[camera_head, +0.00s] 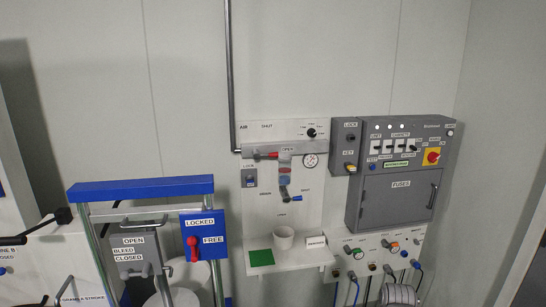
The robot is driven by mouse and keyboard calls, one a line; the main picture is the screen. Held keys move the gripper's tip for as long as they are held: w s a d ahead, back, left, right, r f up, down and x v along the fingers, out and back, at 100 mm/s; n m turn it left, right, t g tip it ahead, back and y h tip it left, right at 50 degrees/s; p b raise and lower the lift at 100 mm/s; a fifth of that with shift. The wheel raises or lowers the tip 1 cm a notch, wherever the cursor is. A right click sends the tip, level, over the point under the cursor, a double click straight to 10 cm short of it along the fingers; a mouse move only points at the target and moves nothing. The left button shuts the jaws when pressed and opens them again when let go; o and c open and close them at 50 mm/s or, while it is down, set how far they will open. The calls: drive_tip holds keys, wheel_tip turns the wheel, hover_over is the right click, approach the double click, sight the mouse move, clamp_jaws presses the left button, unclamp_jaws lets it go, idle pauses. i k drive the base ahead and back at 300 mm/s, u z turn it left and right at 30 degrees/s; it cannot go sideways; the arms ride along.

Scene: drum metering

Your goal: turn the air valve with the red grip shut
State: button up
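The air valve sits on a white wall panel, where a grey pipe comes down and bends right. Its red grip (267,156) lies about level, just left of the OPEN label (288,149). The SHUT label (267,126) is above the grip. The valve body is too small to make out well. My gripper is not in view.
A blue-gripped valve (296,198) and a round gauge (310,160) are close by. A shelf (305,256) with a white cup (284,238) juts out below. A grey fuse cabinet (398,200) stands right; a blue-topped frame (140,188) stands left.

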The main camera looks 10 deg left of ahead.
sight(256, 155)
drive_tip(key=z, duration=0.4)
drive_tip(key=i, duration=1.8)
drive_tip(key=u, duration=0.7)
